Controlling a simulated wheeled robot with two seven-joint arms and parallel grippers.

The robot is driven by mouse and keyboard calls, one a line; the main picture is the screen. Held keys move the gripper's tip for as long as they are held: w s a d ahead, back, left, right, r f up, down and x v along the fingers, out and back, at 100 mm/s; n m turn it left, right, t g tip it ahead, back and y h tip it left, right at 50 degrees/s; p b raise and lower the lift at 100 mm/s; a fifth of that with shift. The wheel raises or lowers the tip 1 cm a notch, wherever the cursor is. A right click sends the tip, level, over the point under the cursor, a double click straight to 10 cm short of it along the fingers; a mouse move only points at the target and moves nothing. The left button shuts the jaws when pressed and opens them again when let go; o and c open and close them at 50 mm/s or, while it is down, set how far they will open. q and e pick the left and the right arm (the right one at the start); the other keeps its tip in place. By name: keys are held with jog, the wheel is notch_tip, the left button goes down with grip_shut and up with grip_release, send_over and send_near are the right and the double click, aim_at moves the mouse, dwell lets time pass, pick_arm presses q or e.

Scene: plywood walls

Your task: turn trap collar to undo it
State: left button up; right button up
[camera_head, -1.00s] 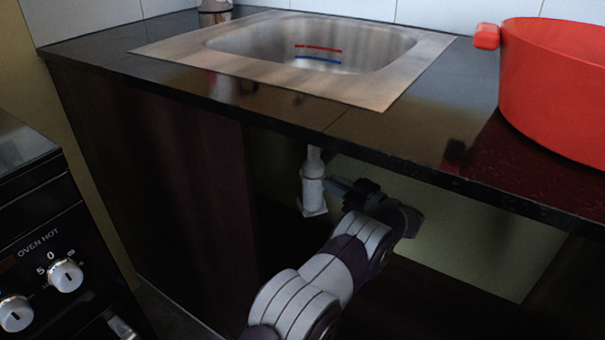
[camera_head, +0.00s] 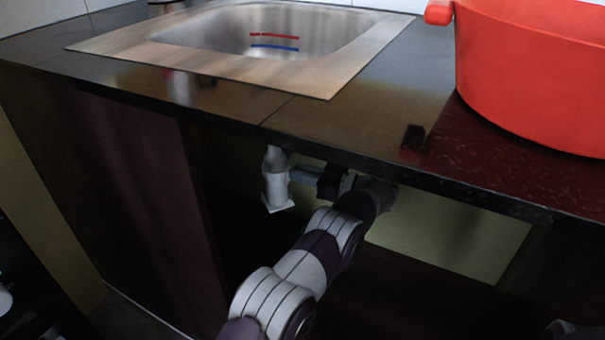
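The white drain trap (camera_head: 275,185) hangs under the counter below the sink, with its collar near the upper part of the pipe. My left gripper (camera_head: 298,175) is under the counter, just right of the trap and pointing left at it. Its fingertips are close to the trap's right side. I cannot tell whether they touch it or how wide they stand, as the area is dark and small. A small piece of what may be my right arm (camera_head: 562,328) shows at the bottom right corner. My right gripper is not in view.
The dark counter (camera_head: 220,110) holds the steel sink (camera_head: 340,75) and a large red pot (camera_head: 535,75) at the right. Its front edge runs just above my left arm. A dark cabinet panel (camera_head: 140,190) stands left of the trap. The space under the counter is open.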

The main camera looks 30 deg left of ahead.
pick_arm(q)
jog(key=o, duration=0.3)
jog(key=shift+o, duration=0.2)
